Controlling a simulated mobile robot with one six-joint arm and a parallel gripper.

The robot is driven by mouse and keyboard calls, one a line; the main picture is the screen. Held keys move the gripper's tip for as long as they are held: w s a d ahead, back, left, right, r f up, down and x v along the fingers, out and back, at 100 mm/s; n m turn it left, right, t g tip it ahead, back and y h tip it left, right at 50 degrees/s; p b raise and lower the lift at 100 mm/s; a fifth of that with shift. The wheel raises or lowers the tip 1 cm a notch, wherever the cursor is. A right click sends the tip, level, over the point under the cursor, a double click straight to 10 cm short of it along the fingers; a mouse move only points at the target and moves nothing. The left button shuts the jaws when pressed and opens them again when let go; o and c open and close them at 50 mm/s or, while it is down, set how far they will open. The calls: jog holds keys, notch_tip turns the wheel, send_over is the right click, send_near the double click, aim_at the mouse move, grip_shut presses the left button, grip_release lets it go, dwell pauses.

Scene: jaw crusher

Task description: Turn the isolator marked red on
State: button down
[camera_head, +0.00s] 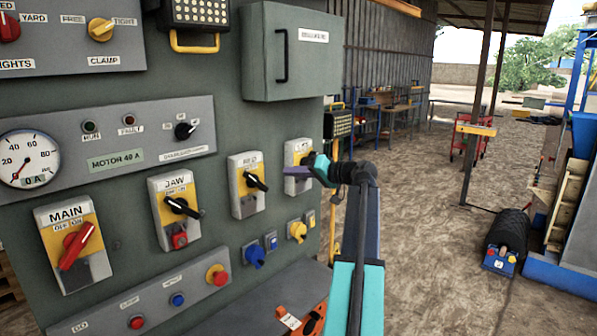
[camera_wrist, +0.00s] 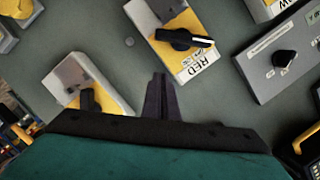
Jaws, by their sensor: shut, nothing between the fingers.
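The isolator marked RED (camera_head: 245,201) is a grey box with a yellow face and a black rotary handle (camera_head: 256,181) on the green panel. The handle slants down to the right in the head view. The isolator shows upside down at the top of the wrist view, with its RED label (camera_wrist: 187,68) and black handle (camera_wrist: 184,39) clear. My gripper (camera_head: 290,171) is shut and empty, its dark fingers (camera_wrist: 157,85) together. It is right of the RED isolator, in front of another isolator (camera_head: 297,147) whose label it partly hides. Its fingers appear apart from the RED handle.
The JAW isolator (camera_head: 176,225) and the MAIN isolator (camera_head: 86,265) with a red handle are to the left. Blue (camera_head: 255,256) and yellow (camera_head: 297,231) sockets sit below. A green cabinet (camera_head: 268,85) juts out above. Open ground lies to the right.

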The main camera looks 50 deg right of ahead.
aim_at(256, 182)
jog(key=w+a+f+p, duration=0.3)
jog(key=w, duration=0.2)
jog(key=shift+w+a+f, duration=0.2)
jog(key=shift+w+f, duration=0.05)
jog(key=shift+f, duration=0.1)
dwell(0.4)
